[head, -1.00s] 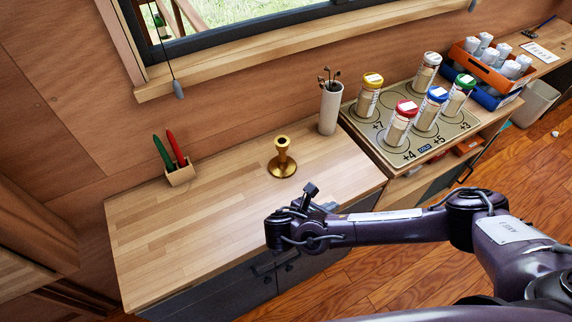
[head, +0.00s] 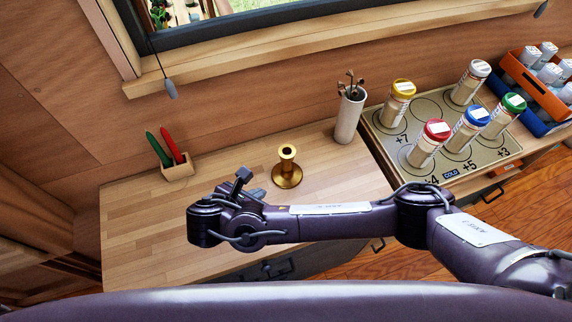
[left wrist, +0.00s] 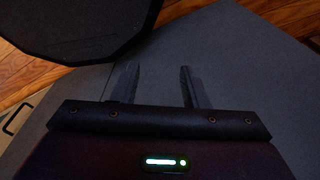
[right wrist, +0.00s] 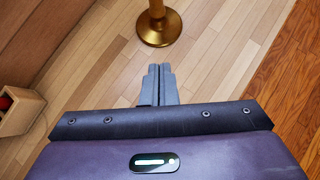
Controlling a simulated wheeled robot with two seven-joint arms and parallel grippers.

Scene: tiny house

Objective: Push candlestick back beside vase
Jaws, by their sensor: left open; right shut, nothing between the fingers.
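The brass candlestick (head: 287,168) stands upright on the wooden counter (head: 140,215). The white vase (head: 348,117), holding several dark stems, stands behind it and to the right, with a gap between them. My right gripper (head: 257,194) is in front of the candlestick and slightly left, apart from it. In the right wrist view my right gripper (right wrist: 157,72) has its fingers shut and empty, pointing toward the candlestick base (right wrist: 159,30). My left gripper (left wrist: 157,80) shows only in the left wrist view, open and empty, over a grey surface.
A board (head: 395,150) with several lidded jars lies right of the vase, and an orange crate (head: 534,76) is farther right.

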